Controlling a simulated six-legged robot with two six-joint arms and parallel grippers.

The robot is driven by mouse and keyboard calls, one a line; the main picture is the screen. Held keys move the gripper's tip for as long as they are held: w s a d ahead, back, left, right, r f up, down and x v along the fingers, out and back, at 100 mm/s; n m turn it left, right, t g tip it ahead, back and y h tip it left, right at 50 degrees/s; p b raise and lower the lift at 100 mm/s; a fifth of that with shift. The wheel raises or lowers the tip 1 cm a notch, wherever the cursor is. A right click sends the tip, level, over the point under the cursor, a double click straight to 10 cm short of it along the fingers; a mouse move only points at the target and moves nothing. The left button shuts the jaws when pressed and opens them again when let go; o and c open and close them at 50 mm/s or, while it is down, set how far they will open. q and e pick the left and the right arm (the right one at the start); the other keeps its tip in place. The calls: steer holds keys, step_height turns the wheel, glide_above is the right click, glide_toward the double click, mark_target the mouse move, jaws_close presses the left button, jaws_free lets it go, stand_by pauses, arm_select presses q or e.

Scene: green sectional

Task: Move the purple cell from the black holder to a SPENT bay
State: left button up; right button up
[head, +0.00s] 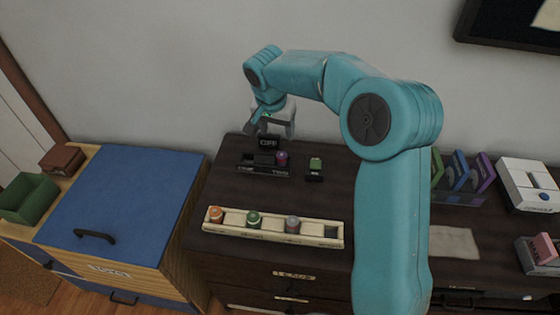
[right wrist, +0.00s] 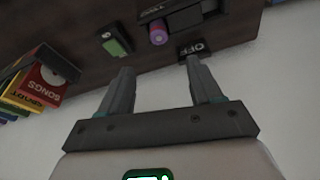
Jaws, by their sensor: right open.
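The purple cell (head: 282,158) stands in the right-hand slot of the black holder (head: 262,172) on the dark cabinet top. It also shows in the right wrist view (right wrist: 158,34), beyond my fingertips. My right gripper (head: 279,133) is open and empty, above and behind the holder, apart from the cell. Its spread fingers show in the right wrist view (right wrist: 158,65). A cream rack (head: 268,233) in front holds an orange cell (head: 215,214), a green cell (head: 254,218) and a greyish-purple cell (head: 292,224). Its rightmost bay looks empty. Its labels are too small to read. My left gripper is out of view.
An OFF sign (head: 268,143) stands behind the holder. A small black block with a green top (head: 315,166) sits right of it. My right arm covers the middle of the cabinet. A blue-topped chest (head: 130,200) stands left; coloured cases (head: 460,172) stand right.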

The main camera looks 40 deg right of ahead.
glide_above(281, 155)
steer(key=a, duration=0.1)
step_height(281, 155, down, 7)
steer(key=shift+s+f, duration=0.4)
steer(key=shift+s, duration=0.05)
steer(key=x, duration=0.4)
steer(key=shift+f, duration=0.35)
steer(key=c, duration=1.2)
steer(key=shift+a, duration=0.1)
steer(key=shift+r, duration=0.15)
